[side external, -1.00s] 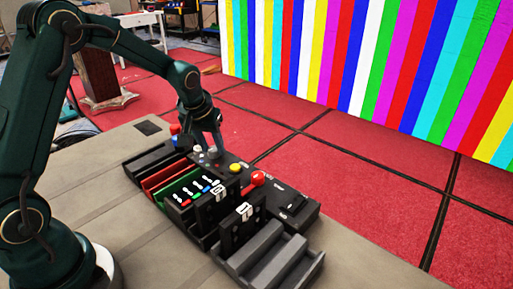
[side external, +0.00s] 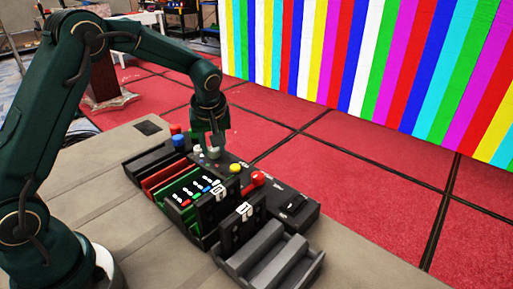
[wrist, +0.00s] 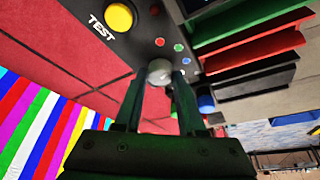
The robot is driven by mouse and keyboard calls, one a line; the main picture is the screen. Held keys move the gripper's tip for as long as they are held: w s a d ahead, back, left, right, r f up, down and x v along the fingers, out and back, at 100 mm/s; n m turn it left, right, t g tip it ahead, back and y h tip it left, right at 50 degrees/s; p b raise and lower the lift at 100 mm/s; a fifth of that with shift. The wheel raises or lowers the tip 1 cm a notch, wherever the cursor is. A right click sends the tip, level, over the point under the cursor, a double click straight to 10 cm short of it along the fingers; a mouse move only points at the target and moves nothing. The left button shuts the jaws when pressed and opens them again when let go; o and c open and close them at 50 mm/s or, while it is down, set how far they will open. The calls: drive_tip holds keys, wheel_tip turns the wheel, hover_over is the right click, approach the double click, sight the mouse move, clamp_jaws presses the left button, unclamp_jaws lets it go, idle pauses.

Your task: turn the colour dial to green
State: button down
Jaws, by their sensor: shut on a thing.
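The colour dial is a grey-white round knob (wrist: 159,71) on the dark control panel (wrist: 215,100). In the wrist view my gripper (wrist: 159,84) has its two fingers on either side of the knob, shut on it. Small coloured dots, red, green and blue, sit on the panel beside the knob. In the side view my gripper (side external: 212,150) points down at the panel over the dial, and the fingers partly hide the knob. Which colour the dial points to cannot be made out.
A yellow button (side external: 235,168) marked TEST, a red knob (side external: 258,178) and a blue knob (side external: 178,141) stand close by on the panel. Coloured trays (side external: 165,178) lie in front. The video wall (side external: 370,60) shows vertical stripes in many colours.

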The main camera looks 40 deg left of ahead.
drive_tip(key=c, duration=0.5)
unclamp_jaws()
drive_tip(key=shift+v, duration=2.55)
